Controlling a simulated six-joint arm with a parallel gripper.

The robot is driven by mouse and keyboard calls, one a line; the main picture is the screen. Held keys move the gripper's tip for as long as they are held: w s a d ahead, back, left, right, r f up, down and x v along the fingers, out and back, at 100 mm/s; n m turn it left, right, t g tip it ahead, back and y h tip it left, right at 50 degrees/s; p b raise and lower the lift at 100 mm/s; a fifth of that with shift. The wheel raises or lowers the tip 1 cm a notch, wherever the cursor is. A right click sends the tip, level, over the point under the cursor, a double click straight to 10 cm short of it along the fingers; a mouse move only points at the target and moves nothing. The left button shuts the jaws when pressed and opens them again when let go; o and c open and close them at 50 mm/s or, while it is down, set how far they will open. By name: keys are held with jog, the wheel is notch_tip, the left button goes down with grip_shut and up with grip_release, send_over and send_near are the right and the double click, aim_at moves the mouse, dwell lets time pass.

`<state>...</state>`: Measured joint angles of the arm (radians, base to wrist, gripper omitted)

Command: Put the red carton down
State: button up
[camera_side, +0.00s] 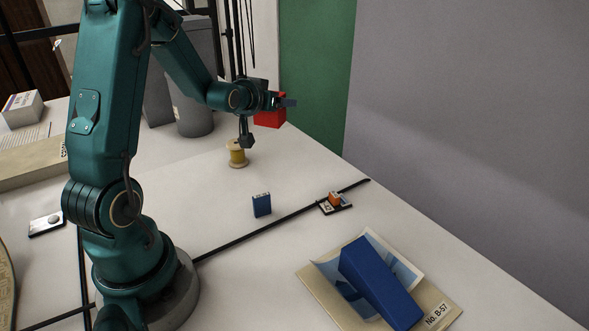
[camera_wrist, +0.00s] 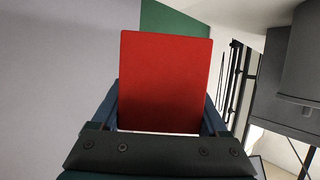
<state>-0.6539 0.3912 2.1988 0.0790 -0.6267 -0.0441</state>
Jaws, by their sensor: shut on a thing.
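The red carton (camera_side: 270,118) is held in my gripper (camera_side: 279,102) at the far side of the table in the side view, near the edge by the green panel. Its upper part is partly hidden by the gripper. In the wrist view the carton (camera_wrist: 166,80) fills the middle, between the two fingers of my gripper (camera_wrist: 160,118), which are shut on it. I cannot tell from the side view whether the carton's underside touches the table.
A thread spool (camera_side: 237,155) stands below my wrist. A large blue box (camera_side: 380,283) lies on a folder (camera_side: 446,300) at the front. Grey cylinders (camera_side: 195,80) stand behind.

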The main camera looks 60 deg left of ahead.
jog(key=s+a+n+g+y, duration=0.2)
jog(key=s+n+g, duration=0.1)
jog(key=s+a+f+n+g+y, duration=0.1)
jog(key=s+a+n+g, duration=0.1)
jog(key=s+n+g, duration=0.1)
jog(key=s+a+f+n+g+y, duration=0.1)
jog(key=s+a+n+g+y, duration=0.1)
jog(key=s+n+g, duration=0.1)
jog(key=shift+s+a+y, duration=0.15)
jog(key=shift+s+y, duration=0.15)
jog(key=shift+s, duration=0.5)
jog(key=s+d+f+n+g+h, duration=0.1)
jog(key=s+d+n+g, duration=0.25)
jog(key=s, duration=0.35)
jog(key=s+d+f+n+g, duration=0.1)
jog(key=s+d+n+g, duration=0.1)
jog(key=s+n+g, duration=0.4)
jog(key=shift+s+d+f+m+t, duration=0.1)
jog(key=shift+f+m+t, duration=0.35)
jog(key=shift+f, duration=0.95)
jog(key=shift+d+f+m+t, duration=0.1)
jog(key=shift+f+m+t, duration=0.3)
jog(key=shift+f, duration=1.05)
jog(key=shift+s+d+f+m+t, duration=0.1)
jog(key=shift+f+m+t, duration=0.35)
jog(key=shift+f, duration=0.95)
jog(key=shift+f, duration=0.1)
jog(key=o, duration=1.3)
jog(key=shift+m, duration=0.25)
